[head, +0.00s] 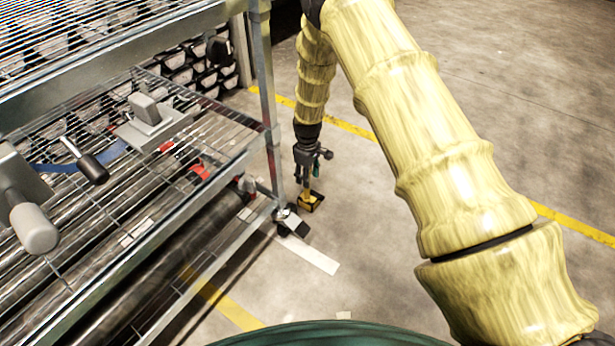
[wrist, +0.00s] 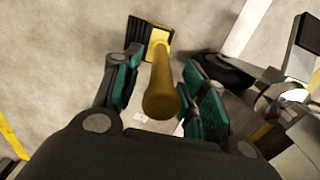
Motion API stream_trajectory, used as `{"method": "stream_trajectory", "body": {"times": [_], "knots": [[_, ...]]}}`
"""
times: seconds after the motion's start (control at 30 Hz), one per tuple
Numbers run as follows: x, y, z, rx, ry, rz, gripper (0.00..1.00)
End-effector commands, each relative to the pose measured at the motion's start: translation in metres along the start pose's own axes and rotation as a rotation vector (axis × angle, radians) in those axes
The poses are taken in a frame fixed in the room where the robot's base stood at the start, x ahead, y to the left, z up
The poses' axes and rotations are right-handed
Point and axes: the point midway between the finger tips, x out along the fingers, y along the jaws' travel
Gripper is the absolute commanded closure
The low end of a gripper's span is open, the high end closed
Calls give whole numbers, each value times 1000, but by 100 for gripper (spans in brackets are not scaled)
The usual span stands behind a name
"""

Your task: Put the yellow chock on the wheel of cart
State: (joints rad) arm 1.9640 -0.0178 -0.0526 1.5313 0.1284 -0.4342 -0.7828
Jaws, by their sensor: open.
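The yellow chock (head: 309,201) has a yellow-and-black wedge base on the floor beside the cart's wheel (head: 290,226). In the wrist view its base (wrist: 150,40) is near the top, and its upright yellow handle (wrist: 163,88) points toward the camera. My gripper (head: 307,180) points down over the chock. In the wrist view my gripper (wrist: 160,85) is open, with a green-padded finger on each side of the handle. The left finger is clear of the handle; the right one is close to it. The cart (head: 268,110) is a metal wire-shelf rack at the left.
In the wrist view the caster's metal bracket (wrist: 275,95) is close to the right finger. Tools such as a black-headed mallet (head: 92,168) lie on the cart's shelf. A white strip (head: 310,255) is on the floor by the wheel. Open floor extends right.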

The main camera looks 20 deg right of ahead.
Motion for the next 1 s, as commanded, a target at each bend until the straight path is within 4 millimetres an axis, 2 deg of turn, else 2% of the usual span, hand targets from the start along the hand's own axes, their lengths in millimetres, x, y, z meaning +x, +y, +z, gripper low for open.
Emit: {"method": "stream_trajectory", "body": {"times": [0.03, 0.5, 0.7, 1.0], "knots": [[-12, 0, 0, 0, 1, 0, 57], [-90, 0, 0, 0, 2, 0, 57], [-102, 0, 0, 0, 1, 0, 57], [-102, 0, 0, 0, 1, 0, 57]]}}
